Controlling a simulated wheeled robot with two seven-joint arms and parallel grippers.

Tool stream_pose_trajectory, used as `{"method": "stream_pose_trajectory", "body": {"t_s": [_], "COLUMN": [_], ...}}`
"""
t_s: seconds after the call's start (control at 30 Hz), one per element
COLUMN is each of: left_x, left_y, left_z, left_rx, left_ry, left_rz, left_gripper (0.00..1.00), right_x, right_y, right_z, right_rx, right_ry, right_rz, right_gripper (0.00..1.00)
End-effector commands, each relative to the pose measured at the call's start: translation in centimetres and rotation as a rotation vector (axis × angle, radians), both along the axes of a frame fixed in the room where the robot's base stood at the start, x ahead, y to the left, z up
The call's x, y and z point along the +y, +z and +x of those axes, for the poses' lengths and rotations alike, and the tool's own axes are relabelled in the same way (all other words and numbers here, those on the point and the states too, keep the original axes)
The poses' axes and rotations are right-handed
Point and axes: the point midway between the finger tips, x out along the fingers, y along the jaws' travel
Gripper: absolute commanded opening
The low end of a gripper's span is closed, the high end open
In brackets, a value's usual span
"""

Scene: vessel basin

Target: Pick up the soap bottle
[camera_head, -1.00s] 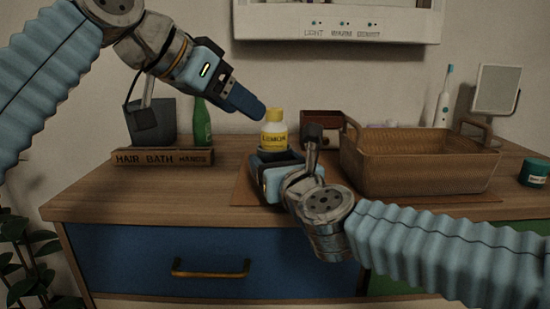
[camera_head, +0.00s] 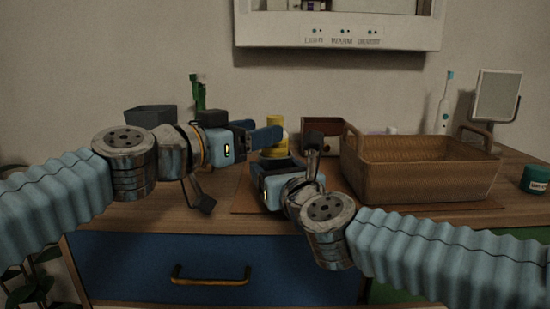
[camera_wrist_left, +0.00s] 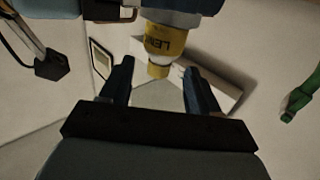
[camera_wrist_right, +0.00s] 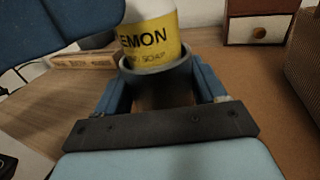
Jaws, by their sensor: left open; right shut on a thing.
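The soap bottle (camera_head: 275,121) is white with a yellow cap and a yellow lemon label. The right wrist view shows its label (camera_wrist_right: 152,40) upright above a dark grey round cup (camera_wrist_right: 158,80). In the left wrist view, the cap (camera_wrist_left: 158,70) shows between and beyond the open fingers, touching neither as far as I see.
A wicker basket (camera_head: 420,185) stands right of my right gripper. A small brown drawer box (camera_head: 322,130) is behind. A green bottle (camera_head: 197,92) and a grey container (camera_head: 150,116) are behind my left arm. A green jar (camera_head: 535,178) sits at the far right.

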Motion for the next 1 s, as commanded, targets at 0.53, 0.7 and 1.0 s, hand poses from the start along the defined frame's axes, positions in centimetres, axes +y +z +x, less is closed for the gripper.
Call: {"method": "stream_pose_trajectory", "body": {"t_s": [0.53,0.7,1.0], "left_x": [-4.7,-4.8,-4.8], "left_y": [0.2,0.3,0.3], "left_z": [4.7,4.9,4.9], "left_rx": [0.0,-0.001,0.0], "left_ry": [-0.002,-0.001,-0.001], "left_rz": [0.0,-0.001,0.0], "left_gripper": [0.62,0.62,0.28], "right_x": [0.0,0.0,0.0], "right_y": [0.0,0.0,0.0], "right_z": [0.0,0.0,0.0], "right_rx": [0.0,0.0,0.0], "right_ry": [0.0,0.0,0.0], "right_rz": [0.0,0.0,0.0], "right_gripper": [0.38,0.38,0.38]}}
